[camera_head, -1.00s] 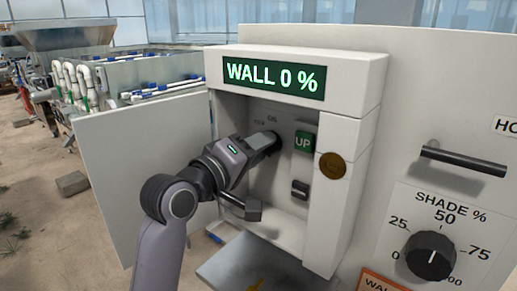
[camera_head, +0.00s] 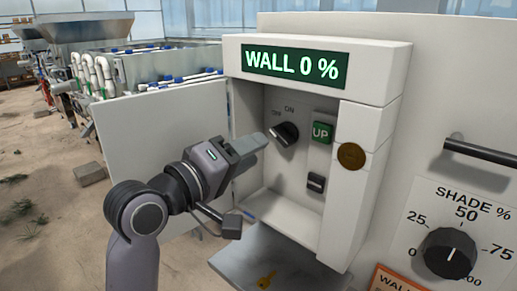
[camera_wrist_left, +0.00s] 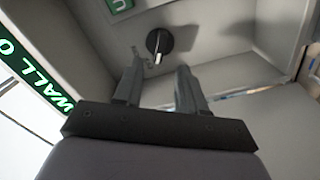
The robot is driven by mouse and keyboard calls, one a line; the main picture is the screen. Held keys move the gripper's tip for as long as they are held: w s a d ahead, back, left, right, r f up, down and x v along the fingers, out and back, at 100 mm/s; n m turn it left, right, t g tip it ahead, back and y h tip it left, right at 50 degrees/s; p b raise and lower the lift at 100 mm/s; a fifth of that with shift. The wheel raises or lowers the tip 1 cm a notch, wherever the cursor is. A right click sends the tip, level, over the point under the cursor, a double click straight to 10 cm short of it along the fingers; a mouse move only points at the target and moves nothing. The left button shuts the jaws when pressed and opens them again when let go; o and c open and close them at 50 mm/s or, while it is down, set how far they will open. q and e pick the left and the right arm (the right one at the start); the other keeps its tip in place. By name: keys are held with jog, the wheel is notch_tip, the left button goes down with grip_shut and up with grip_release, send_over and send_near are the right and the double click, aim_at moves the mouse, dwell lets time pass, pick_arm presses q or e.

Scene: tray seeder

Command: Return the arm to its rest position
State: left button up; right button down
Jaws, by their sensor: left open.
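My left gripper (camera_head: 254,147) is in front of the open control box, its fingertips just left of the black OFF/ON knob (camera_head: 285,134). In the left wrist view the gripper (camera_wrist_left: 158,88) has its two fingers apart with nothing between them, and the knob (camera_wrist_left: 159,42) lies beyond the tips, apart from them. My right gripper is not in view.
The box's door (camera_head: 140,150) stands open at left, behind my arm. A green UP button (camera_head: 321,132), a black switch (camera_head: 316,182) and a WALL 0 % display (camera_head: 295,66) are close by. A SHADE dial (camera_head: 449,253) and a black handle (camera_head: 480,151) are at right.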

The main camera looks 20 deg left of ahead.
pick_arm(q)
jog(key=shift+f, duration=0.1)
jog(key=s+f+m+g+y, duration=0.2)
jog(key=s+f+m+g, duration=0.15)
jog(key=f, duration=1.05)
jog(key=s+a+f+m+g+y, duration=0.25)
jog(key=s+f+g, duration=0.25)
jog(key=s+f, duration=0.5)
jog(key=s+a+f+m+g+y, duration=0.15)
jog(key=s+f+m+g, duration=0.3)
jog(key=s+f, duration=0.55)
jog(key=w+d+f+t+h, duration=0.2)
jog(key=w+f+t, duration=0.3)
jog(key=f, duration=0.4)
jog(key=shift+w+d+f+t, duration=0.15)
jog(key=shift+w+f+t, duration=0.2)
jog(key=shift+t, duration=0.35)
jog(key=shift+d, duration=0.1)
